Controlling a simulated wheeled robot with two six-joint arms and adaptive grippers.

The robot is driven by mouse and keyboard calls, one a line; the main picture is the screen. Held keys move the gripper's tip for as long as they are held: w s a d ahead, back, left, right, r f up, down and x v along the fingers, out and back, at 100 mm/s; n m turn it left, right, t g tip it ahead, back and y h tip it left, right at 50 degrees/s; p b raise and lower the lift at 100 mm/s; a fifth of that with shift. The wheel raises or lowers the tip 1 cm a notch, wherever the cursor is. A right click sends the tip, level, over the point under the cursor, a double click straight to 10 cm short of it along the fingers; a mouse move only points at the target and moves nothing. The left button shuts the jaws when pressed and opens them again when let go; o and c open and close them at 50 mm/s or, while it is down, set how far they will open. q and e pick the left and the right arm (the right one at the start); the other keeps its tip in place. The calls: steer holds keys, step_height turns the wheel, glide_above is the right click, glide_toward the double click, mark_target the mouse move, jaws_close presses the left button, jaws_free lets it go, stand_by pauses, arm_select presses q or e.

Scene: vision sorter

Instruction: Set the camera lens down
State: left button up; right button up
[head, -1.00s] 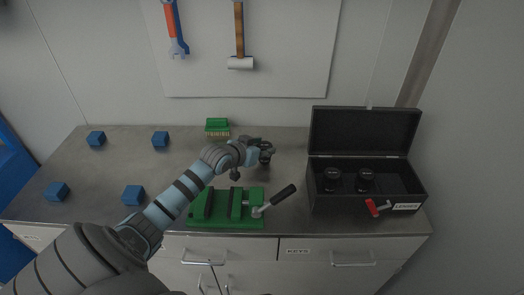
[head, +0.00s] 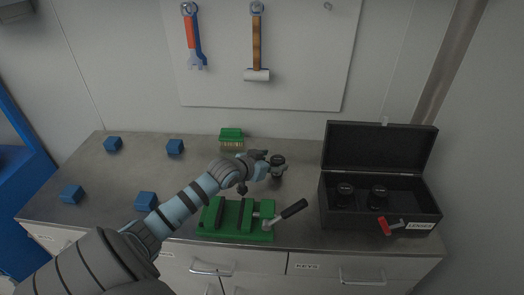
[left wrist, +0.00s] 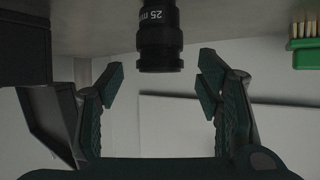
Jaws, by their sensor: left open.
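The camera lens (head: 278,161) is a black cylinder standing upright on the grey worktop, behind the green vise. In the left wrist view the lens (left wrist: 160,40) appears upside down, with "25 mm" on its side. My left gripper (head: 270,166) is at the lens. In the left wrist view its two fingers (left wrist: 160,77) are spread wide, with a gap on each side of the lens. The open black case (head: 381,215) on the right holds two more dark lenses (head: 345,194) (head: 378,197). My right gripper is in neither view.
The green vise (head: 225,217) with its black-handled lever stands in front of my left gripper. A green brush (head: 232,135) lies behind it. Several blue cubes (head: 146,200) are on the left. Worktop between lens and case is clear.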

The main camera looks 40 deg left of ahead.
arm_select(q)
steer(key=p+v, duration=0.3)
steer(key=v, duration=0.7)
steer(key=shift+p, duration=0.35)
